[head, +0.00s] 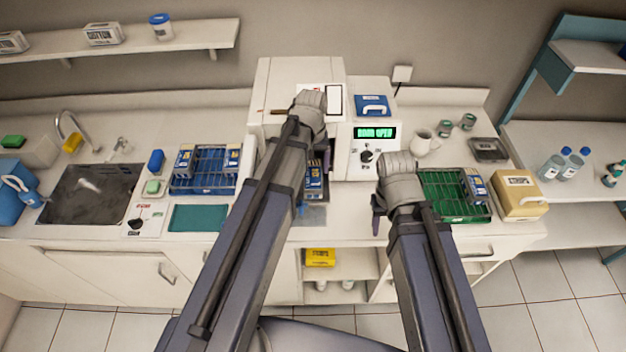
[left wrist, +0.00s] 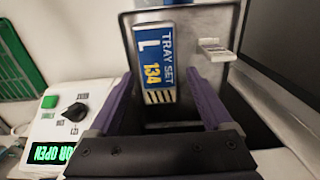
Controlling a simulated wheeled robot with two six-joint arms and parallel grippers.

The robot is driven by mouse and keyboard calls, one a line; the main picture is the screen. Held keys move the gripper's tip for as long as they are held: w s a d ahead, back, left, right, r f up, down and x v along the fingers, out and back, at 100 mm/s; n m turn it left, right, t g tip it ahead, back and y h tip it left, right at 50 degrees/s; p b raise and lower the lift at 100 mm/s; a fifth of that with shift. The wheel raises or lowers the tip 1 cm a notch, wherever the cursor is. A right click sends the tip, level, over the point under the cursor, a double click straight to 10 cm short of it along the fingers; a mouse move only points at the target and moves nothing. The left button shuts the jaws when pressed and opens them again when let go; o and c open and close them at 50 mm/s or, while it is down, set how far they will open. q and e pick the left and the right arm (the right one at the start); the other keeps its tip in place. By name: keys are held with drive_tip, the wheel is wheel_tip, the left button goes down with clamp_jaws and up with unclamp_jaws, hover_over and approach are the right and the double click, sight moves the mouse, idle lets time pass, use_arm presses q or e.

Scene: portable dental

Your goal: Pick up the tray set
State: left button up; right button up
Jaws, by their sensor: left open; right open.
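A tray set (left wrist: 158,62), a blue and white pack marked "TRAY SET L 134", lies on a metal tray (left wrist: 222,15) in the left wrist view. In the head view a blue pack (head: 314,178) shows beside my left arm at the sterilizer's opening, partly hidden. My left gripper (left wrist: 163,88) is open, its purple fingers on either side of the pack's near end; I cannot tell whether they touch it. In the head view my left arm mostly hides these fingers. My right gripper (head: 378,208) is open and empty by the green rack (head: 440,207).
The sterilizer (head: 362,153) reads "DOOR OPEN". A blue rack (head: 200,185) at left holds more packs; another pack (head: 474,186) stands in the green rack. A beige box (head: 519,195) and a mug (head: 421,142) stand at right. A sink (head: 88,193) is at far left.

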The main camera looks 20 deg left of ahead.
sight(313, 174)
use_arm(q)
drive_tip(key=shift+w+d+f+b, duration=0.1)
drive_tip(key=shift+f+b, duration=2.45)
drive_tip(key=shift+f, duration=0.1)
drive_tip(key=shift+r, duration=0.1)
clamp_jaws()
